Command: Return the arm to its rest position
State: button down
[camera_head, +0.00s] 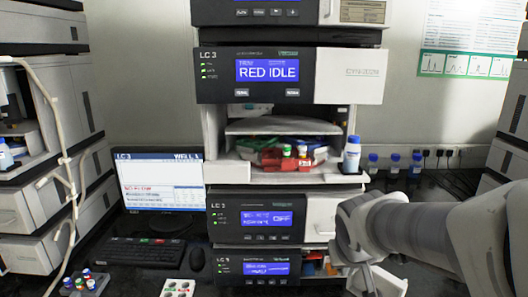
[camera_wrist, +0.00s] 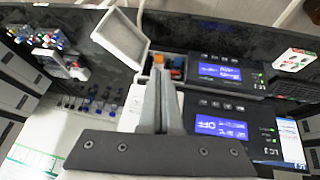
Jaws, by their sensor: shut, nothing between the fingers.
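My arm (camera_head: 420,225) reaches in from the right side of the head view, and its wrist end is in front of the right part of the LC 3 column stack. The gripper fingers are not clear in the head view. In the wrist view my gripper (camera_wrist: 161,78) is shut, its two grey fingers together with nothing between them. The fingertips appear beside the lower module's opening, where small orange and blue items (camera_wrist: 177,68) show. My forearm and wrist hide part of the lower modules and bench.
The stack's upper module (camera_head: 345,77) reads RED IDLE. A blue-capped bottle (camera_head: 351,155) stands on the shelf near my wrist. A white open-framed panel (camera_wrist: 121,38) juts out near my fingers. A monitor (camera_head: 160,181), keyboard (camera_head: 140,252) and vial rack (camera_head: 177,289) are left.

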jog(key=s+a+r+y+p, duration=0.1)
jog(key=s+r, duration=0.3)
jog(key=s, duration=0.3)
jog(key=s+a+r+y+p, duration=0.1)
jog(key=s+r+p, duration=0.1)
jog(key=s+r, duration=0.3)
jog(key=shift+s+a+p, duration=0.25)
jog(key=shift+s+p, duration=0.05)
jog(key=shift+s, duration=0.75)
